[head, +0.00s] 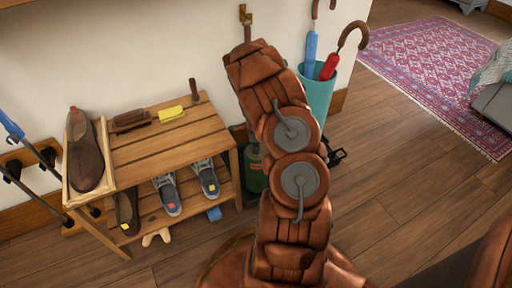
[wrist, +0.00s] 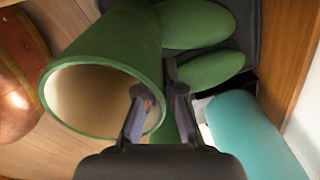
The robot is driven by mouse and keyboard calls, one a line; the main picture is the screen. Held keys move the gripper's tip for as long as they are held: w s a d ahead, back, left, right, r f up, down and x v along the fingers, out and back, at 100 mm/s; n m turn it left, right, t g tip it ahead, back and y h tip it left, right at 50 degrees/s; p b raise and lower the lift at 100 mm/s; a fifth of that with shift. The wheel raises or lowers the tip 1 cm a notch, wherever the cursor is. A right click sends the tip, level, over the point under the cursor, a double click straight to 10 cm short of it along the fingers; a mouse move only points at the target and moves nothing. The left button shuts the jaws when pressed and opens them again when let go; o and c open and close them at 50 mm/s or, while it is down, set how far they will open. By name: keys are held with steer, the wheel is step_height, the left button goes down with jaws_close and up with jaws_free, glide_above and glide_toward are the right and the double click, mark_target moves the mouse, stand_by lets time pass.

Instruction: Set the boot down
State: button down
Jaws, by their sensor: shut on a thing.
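The green boot (wrist: 112,38) has a cream lining and its round opening faces the camera in the wrist view. My gripper (wrist: 160,96) is shut on the boot's shaft wall at the rim, with one finger at the opening and the other outside. Two green toe shapes (wrist: 210,69) lie beyond it over a dark tray (wrist: 243,52); I cannot tell which belongs to the held boot. In the head view, green boot parts (head: 256,176) show low beside the bench, mostly behind my arm, which also hides my gripper. Whether the held boot's sole touches the tray is hidden.
A teal umbrella stand (head: 318,94) with blue and red umbrellas stands close right of the boots; it also shows in the wrist view (wrist: 240,130). A slatted wooden shoe bench (head: 170,136) with several shoes stands left. Wooden floor (head: 400,205) is open at right.

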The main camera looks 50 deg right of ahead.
steer(key=c, duration=1.2)
jaws_free()
steer(key=shift+f, duration=0.1)
steer(key=s+a+r+n+p, duration=0.1)
steer(key=a+r+n+p, duration=0.3)
steer(key=r, duration=1.2)
steer(key=s+a+r+n+p, duration=0.1)
steer(key=a+r+p, duration=0.5)
steer(key=r, duration=1)
steer(key=s+a+r+n+p, duration=0.35)
steer(key=a+r+p, duration=0.25)
steer(key=r, duration=0.3)
steer(key=s+a+r+n+p, duration=0.35)
steer(key=a+r+p, duration=0.3)
steer(key=r, duration=0.35)
steer(key=s+a+r+n+p, duration=0.4)
steer(key=s+r+p, duration=0.2)
steer(key=r, duration=0.1)
steer(key=s+a+r+n+g+p, duration=0.1)
steer(key=s+a+r+n+p, duration=0.3)
steer(key=r, duration=0.4)
steer(key=s+a+r+n+g+p, duration=0.1)
steer(key=s+a+r+n+p, duration=0.3)
steer(key=s+r+n+p, duration=0.2)
steer(key=shift+s+a+r+p, duration=0.2)
steer(key=shift+s+r+p, duration=0.3)
steer(key=shift+p, duration=0.3)
steer(key=shift+s+a+r+p, duration=0.15)
steer(key=shift+s+r+p, duration=0.1)
steer(key=shift+s+p, duration=0.4)
